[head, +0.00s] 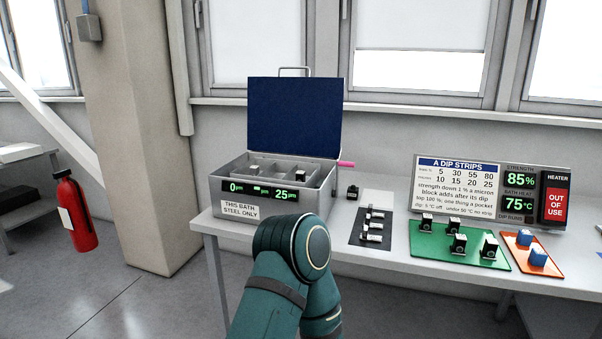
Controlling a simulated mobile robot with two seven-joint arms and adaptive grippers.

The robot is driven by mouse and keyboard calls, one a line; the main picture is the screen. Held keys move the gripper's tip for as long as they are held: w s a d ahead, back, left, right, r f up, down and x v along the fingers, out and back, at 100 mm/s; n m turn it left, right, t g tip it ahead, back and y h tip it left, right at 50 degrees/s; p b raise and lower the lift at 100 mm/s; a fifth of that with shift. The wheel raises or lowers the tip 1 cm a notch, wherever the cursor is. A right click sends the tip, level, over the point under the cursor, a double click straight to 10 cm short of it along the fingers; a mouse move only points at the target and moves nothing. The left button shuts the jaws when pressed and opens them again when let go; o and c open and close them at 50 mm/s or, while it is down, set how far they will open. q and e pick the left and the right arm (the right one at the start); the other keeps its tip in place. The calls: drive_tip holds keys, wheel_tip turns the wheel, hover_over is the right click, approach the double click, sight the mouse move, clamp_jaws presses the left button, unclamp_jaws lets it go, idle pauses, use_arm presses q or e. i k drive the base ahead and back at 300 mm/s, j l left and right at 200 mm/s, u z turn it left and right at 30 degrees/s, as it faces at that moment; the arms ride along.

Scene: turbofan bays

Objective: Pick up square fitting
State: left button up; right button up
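Several small black-and-silver fittings stand on the green mat (488,257); one fitting (489,247) is at its right. A few silver and dark pieces (374,227) lie on the dark mat (357,240). One dark fitting (352,192) stands alone beside the bath. The open bath (292,208) holds a dark-topped piece (300,176) and a paler piece (253,170) in its pockets. The pieces are too small to tell which is the square fitting. Neither gripper shows; only a teal link of my arm is visible, in front of the bench.
The bath's blue lid (294,117) stands open. A pink rod (346,164) sticks out at its right. A fire extinguisher (78,213) is at left.

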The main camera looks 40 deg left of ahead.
sight(254, 171)
drive_tip(key=j+z, duration=0.3)
drive_tip(key=j, duration=0.15)
drive_tip(key=j+z, duration=0.35)
drive_tip(key=k+j+z, duration=0.1)
drive_tip(key=j, duration=0.3)
drive_tip(key=k+j, duration=0.1)
drive_tip(key=j, duration=0.3)
drive_tip(key=k+j+z, duration=0.15)
drive_tip(key=j, duration=0.6)
drive_tip(key=k+j+z, duration=0.15)
drive_tip(key=j, duration=0.2)
drive_tip(key=k, duration=0.05)
